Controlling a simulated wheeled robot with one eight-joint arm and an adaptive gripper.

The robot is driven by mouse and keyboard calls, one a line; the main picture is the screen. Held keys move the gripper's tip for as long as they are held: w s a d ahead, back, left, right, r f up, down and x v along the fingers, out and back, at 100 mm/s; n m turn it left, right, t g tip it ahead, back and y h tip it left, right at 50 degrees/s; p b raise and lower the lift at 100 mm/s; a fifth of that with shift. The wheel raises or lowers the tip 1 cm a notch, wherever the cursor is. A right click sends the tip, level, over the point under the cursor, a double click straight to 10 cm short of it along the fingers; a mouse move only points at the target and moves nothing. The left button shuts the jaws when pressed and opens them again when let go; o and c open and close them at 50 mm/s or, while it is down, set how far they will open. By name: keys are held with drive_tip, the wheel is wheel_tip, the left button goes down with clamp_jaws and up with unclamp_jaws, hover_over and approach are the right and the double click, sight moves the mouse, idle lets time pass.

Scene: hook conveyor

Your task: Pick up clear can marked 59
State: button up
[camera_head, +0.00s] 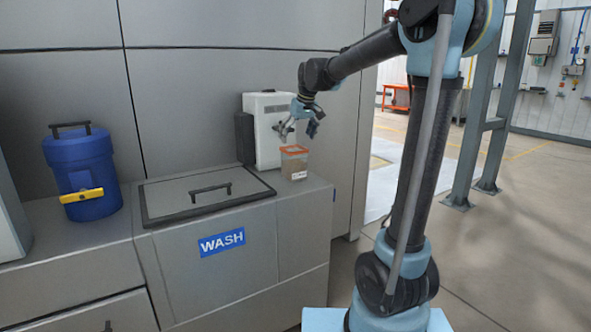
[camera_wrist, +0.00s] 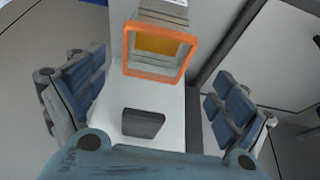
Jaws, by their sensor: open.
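The clear can (camera_head: 294,164) has an orange rim and a small white label near its base. It stands upright on the right end of the grey counter; the number on the label is too small to read. My gripper (camera_head: 299,131) is open and empty, a little above the can, pointing down. In the wrist view the can's open orange rim (camera_wrist: 133,54) shows at the top centre. The gripper's two blue-padded fingers (camera_wrist: 158,96) are spread wide to either side and below the rim in the picture, not touching it.
A white box (camera_head: 268,108) with a dark side stands right behind the can. A lidded basin (camera_head: 170,202) with a black handle, above a WASH sign (camera_head: 222,242), lies to the left. A blue drum (camera_head: 85,165) with a yellow tap stands farther left. The counter's right edge is close to the can.

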sight(294, 148)
drive_tip(key=x, duration=0.6)
drive_tip(key=shift+w+x, duration=0.2)
drive_tip(key=shift+x, duration=1.15)
drive_tip(key=shift+w+x, duration=0.25)
drive_tip(key=shift+x, duration=1.1)
drive_tip(key=shift+d+r, duration=0.1)
drive_tip(key=c, duration=1.6)
